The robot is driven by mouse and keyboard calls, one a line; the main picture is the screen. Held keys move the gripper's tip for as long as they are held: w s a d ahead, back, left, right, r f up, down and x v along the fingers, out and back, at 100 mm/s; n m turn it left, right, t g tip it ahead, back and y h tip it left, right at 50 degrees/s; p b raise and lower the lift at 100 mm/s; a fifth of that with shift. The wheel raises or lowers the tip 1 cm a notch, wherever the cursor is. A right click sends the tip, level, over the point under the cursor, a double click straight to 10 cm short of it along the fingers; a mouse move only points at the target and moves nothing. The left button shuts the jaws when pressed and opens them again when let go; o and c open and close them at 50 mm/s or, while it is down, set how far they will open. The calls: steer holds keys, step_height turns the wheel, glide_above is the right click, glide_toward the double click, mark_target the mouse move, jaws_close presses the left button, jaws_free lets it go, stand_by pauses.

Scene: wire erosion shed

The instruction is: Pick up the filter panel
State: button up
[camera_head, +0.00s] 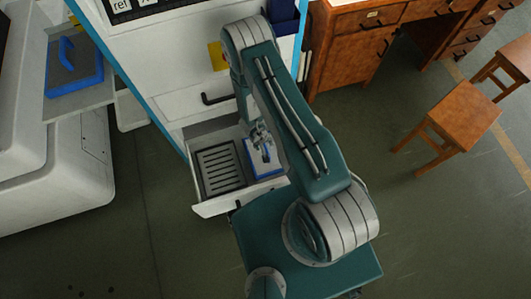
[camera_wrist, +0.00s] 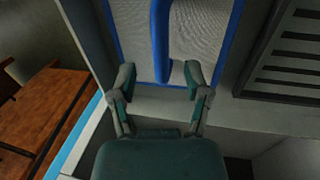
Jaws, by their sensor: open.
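A filter panel (camera_head: 259,170) with a blue frame lies in the open drawer of the white cabinet. In the wrist view the panel (camera_wrist: 205,42) shows grey mesh and a raised blue handle (camera_wrist: 161,40). My gripper (camera_head: 262,140) is over this panel and hides part of it. In the wrist view my gripper (camera_wrist: 160,82) is open, with a fingertip on either side of the handle's near end. I cannot tell whether the fingers touch it. A second blue-framed panel (camera_head: 62,88) with a handle sits on the machine at the left.
The open drawer (camera_head: 211,207) also holds a dark slotted grille (camera_head: 219,168), left of the panel. The white cabinet (camera_head: 170,60) stands behind the drawer. A wooden desk (camera_head: 345,60) and wooden stools (camera_head: 465,115) are at the right. Floor between stools and cabinet is clear.

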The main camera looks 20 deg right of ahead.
mark_target(265, 147)
steer(key=f, duration=0.3)
steer(key=shift+d+f, duration=0.2)
jaws_close()
steer(key=shift+r, duration=0.1)
